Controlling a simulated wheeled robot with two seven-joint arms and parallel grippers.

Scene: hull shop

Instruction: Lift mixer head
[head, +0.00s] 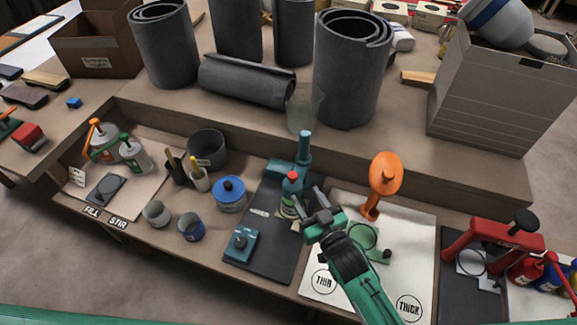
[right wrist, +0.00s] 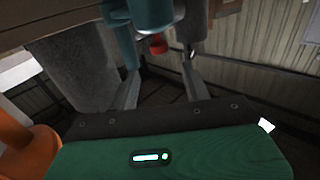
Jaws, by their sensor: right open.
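The teal mixer (head: 304,148) stands on a dark mat, with an upright post at the back and a teal arm reaching left from it. A teal, red-topped part with a pale label (head: 291,190) stands in front of the post; I cannot tell whether it belongs to the mixer head. My right gripper (head: 308,204) is open just right of and in front of this part. In the right wrist view the red tip (right wrist: 157,44) and teal body (right wrist: 152,14) show beyond and between the open fingers (right wrist: 160,72). My left gripper is out of view.
A teal block with a dial (head: 240,245) is on the mat's front. An orange-headed stand (head: 385,175) rises close right of my gripper. A blue-lidded pot (head: 230,193) stands left. Grey rolls (head: 350,70) and a clear cup (head: 303,108) stand on the raised ledge behind.

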